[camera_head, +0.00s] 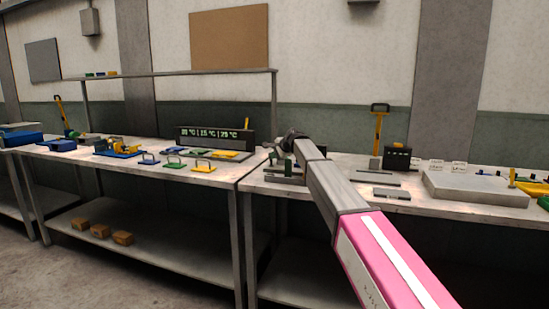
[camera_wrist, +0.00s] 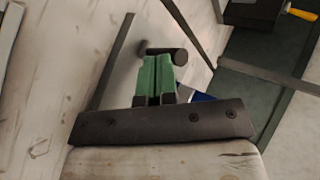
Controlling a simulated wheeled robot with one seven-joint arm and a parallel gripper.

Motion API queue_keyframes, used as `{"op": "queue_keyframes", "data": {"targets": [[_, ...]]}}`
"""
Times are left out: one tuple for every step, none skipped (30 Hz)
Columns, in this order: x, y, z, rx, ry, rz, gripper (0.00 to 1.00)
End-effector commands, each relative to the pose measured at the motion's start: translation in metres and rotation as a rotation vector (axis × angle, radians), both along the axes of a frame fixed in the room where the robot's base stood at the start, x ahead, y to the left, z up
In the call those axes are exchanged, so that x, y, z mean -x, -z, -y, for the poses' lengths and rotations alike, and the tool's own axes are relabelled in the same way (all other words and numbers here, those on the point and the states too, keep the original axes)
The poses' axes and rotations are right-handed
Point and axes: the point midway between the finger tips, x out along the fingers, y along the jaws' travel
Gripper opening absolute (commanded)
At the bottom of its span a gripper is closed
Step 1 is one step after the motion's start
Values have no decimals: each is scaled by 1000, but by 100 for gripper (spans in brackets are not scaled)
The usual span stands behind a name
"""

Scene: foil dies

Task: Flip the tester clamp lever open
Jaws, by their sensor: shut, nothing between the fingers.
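My gripper (camera_wrist: 160,90) is shut and empty; its green fingers lie side by side in the wrist view. In the head view my gripper (camera_head: 287,165) reaches down over a low grey fixture (camera_head: 283,180) near the left end of the right bench. A dark, rounded bar (camera_wrist: 180,56) shows right at the fingertips in the wrist view; I cannot tell if they touch or if it is the clamp lever. My wrist hides much of the fixture. A yellow upright lever with a dark handle (camera_head: 379,122) stands farther right, beside a black box (camera_head: 397,157) with small lights.
The right bench (camera_head: 330,195) also bears a broad grey slab (camera_head: 475,188) and a small grey plate (camera_head: 391,194). The left bench (camera_head: 130,168) holds a display (camera_head: 214,137) and several blue, green and yellow handled pieces. A gap separates the benches.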

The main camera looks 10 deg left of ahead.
Motion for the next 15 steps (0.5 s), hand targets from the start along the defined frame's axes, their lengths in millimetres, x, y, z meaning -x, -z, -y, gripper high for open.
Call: {"op": "queue_keyframes", "data": {"targets": [[-2,-1,0,-1,0,-8,0],[-2,-1,0,-1,0,-15,0],[-3,-1,0,-1,0,-24,0],[-4,-2,0,-2,0,-33,0],[-5,-2,0,-2,0,-42,0],[-6,-2,0,-3,0,-58,0],[-7,-3,0,-5,0,-72,0],[-9,-3,0,-6,0,-85,0],[-11,-4,0,-7,0,-107,0],[-12,-5,0,-9,1,-126,0],[-14,-5,0,-11,1,-147,0],[-16,-6,1,-13,1,-176,0],[-18,-6,1,-15,1,-199,0],[-20,-7,1,-16,0,-224,0],[-23,-7,1,-20,0,-258,0]]}}
